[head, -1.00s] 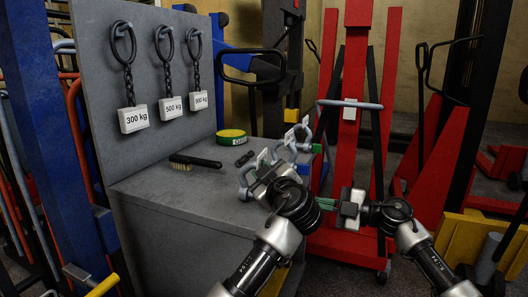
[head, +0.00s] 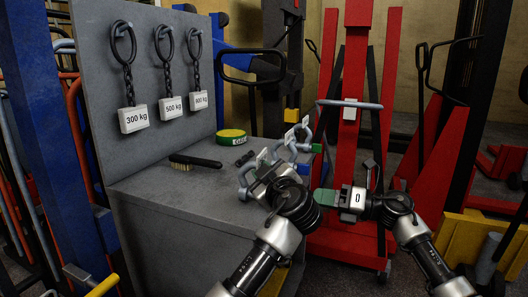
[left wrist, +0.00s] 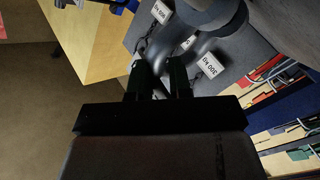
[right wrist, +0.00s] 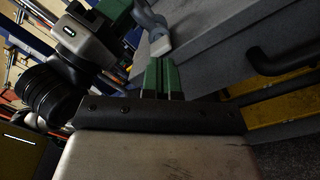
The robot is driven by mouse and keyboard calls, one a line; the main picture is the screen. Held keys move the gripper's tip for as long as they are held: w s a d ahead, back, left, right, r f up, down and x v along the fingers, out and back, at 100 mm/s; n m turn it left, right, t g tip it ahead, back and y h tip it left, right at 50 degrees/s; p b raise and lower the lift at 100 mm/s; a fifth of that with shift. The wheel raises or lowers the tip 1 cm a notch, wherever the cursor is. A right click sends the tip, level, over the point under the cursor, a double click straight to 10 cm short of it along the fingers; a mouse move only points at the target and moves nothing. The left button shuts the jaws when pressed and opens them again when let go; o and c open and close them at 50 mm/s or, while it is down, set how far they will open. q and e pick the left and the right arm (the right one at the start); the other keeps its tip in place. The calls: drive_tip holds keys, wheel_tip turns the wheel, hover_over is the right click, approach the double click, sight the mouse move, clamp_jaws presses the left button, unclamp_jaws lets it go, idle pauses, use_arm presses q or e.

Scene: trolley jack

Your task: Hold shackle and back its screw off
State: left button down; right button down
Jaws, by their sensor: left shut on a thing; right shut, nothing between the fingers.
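A grey shackle (head: 244,181) is at the front right edge of the grey bench, partly covered by my left gripper (head: 259,176). The left gripper is shut on this shackle. Its curved grey metal looms large in the left wrist view (left wrist: 200,45), and part of it shows in the right wrist view (right wrist: 148,22). The shackle's screw is not clear to see. My right gripper (head: 320,199) is shut and empty, to the right of the left gripper and apart from the shackle. Its green fingers (right wrist: 160,78) are together in the right wrist view.
More shackles (head: 298,136) stand behind on the bench (head: 165,200). A brush (head: 195,162) and a green-yellow tape roll (head: 231,137) lie there too. Chains with weight tags (head: 133,118) hang on the back panel. A red trolley frame (head: 350,150) stands at the right.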

use_arm(q)
drive_tip(key=shift+r, duration=0.15)
use_arm(e)
drive_tip(key=w+a+r+n, duration=0.1)
drive_tip(key=a+n, duration=0.6)
drive_tip(key=n, duration=0.2)
drive_tip(key=shift+w+r+n+g+y, duration=0.2)
drive_tip(key=shift+r+n+g+y, duration=0.1)
drive_tip(key=shift+g, duration=0.1)
drive_tip(key=shift+f, duration=0.55)
idle(0.5)
use_arm(q)
drive_tip(key=shift+r, duration=0.1)
use_arm(e)
drive_tip(key=shift+s+f, duration=0.15)
drive_tip(key=shift+s, duration=0.05)
idle(0.5)
drive_tip(key=shift+r, duration=0.2)
